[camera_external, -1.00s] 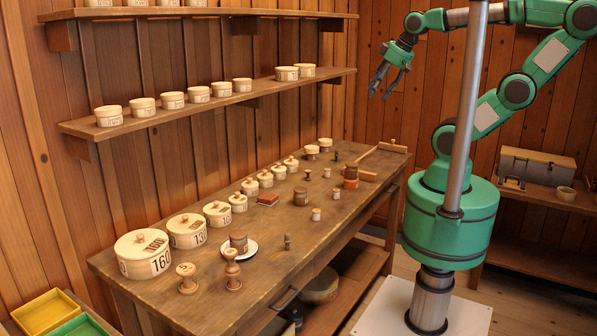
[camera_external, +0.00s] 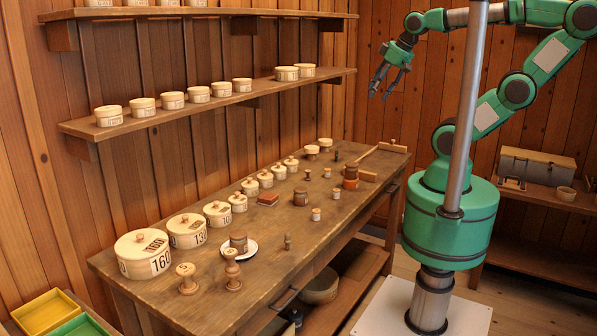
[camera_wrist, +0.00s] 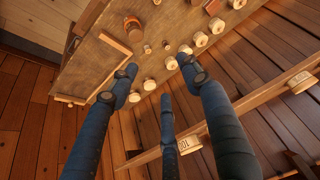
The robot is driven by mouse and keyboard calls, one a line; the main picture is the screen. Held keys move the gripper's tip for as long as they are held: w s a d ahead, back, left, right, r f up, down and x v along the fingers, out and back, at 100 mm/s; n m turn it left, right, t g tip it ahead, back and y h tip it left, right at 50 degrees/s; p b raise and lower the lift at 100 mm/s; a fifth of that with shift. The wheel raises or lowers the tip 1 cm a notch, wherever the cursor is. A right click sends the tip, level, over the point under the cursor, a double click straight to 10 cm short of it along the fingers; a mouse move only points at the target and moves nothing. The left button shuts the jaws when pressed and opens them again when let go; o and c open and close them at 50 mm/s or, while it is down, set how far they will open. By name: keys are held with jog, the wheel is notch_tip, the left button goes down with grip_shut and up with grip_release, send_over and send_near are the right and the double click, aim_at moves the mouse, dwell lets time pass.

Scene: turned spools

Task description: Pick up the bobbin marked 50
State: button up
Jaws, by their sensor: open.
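Several turned wooden bobbins stand on the workbench (camera_external: 270,262). A pale bobbin (camera_external: 187,278) at the near end has a dark mark on its top, too small to read surely as 50. A browner bobbin (camera_external: 232,270) stands to its right. Smaller bobbins stand further along, including a dark one (camera_external: 287,242) and pale-sided ones (camera_external: 316,214) and (camera_external: 336,193). I cannot tell which is marked 50. My gripper (camera_external: 380,91) is open and empty, raised beyond the bench's far end. Its spread fingers (camera_wrist: 160,72) show over the bench in the wrist view.
Round lidded boxes, one marked 160 (camera_external: 145,258), line the bench's wall side. A shelf (camera_external: 215,103) overhangs behind. The bench's front edge is mostly clear.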

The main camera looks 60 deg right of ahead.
jog(key=shift+c, duration=0.2)
dwell(0.6)
jog(key=n+g, duration=0.4)
jog(key=g, duration=0.2)
send_over(316, 210)
notch_tip(316, 210, down, 28)
jog(key=shift+f, duration=0.25)
jog(key=shift+a, duration=0.1)
jog(key=shift+f+b, duration=0.5)
jog(key=shift+f, duration=3.8)
